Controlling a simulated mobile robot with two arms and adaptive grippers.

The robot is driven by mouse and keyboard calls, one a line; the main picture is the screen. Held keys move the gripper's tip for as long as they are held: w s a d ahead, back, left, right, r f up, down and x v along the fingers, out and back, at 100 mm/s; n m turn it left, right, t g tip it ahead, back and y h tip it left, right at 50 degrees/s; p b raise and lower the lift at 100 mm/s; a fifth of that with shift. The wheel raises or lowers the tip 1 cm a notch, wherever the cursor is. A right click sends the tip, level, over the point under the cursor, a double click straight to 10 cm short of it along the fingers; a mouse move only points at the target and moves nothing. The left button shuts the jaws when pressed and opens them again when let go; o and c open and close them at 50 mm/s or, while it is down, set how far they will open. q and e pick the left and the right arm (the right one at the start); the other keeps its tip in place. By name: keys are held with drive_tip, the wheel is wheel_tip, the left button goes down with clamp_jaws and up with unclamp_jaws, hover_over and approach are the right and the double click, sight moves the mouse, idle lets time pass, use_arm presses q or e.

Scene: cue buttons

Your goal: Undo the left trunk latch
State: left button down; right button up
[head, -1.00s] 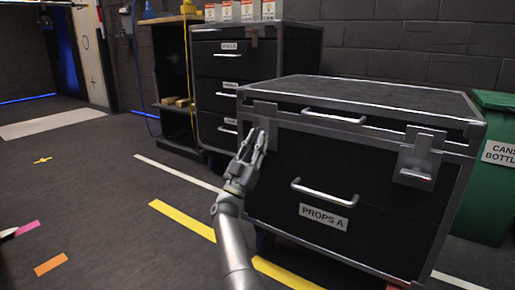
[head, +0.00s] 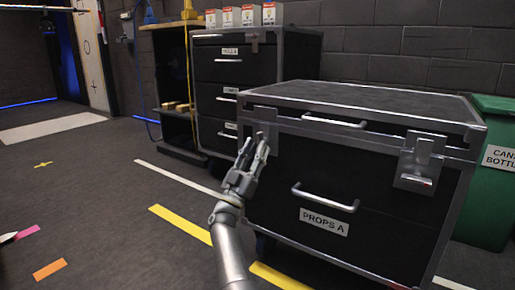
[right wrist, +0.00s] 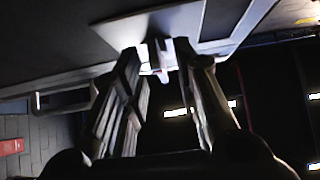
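The black trunk labelled PROPS A (head: 330,185) has a metal latch at each upper front corner. The left latch (head: 265,112) is partly hidden by my right gripper (head: 255,146). That gripper is upright, its fingers apart just below and in front of the latch. In the right wrist view its two fingers (right wrist: 166,75) stand apart, with a pale metal latch tab (right wrist: 163,52) between their tips. I cannot tell whether they touch it. The right latch (head: 418,160) hangs flat on the front. A small pale tip at the left edge may be my left gripper.
A second black drawer case (head: 225,75) stands behind to the left, with several small boxes on top. A green bin (head: 492,190) stands right of the trunk. Open dark floor with yellow, white and coloured tape lies at left.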

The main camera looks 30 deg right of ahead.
drive_tip(key=v, duration=1)
drive_tip(key=shift+a+f, duration=0.25)
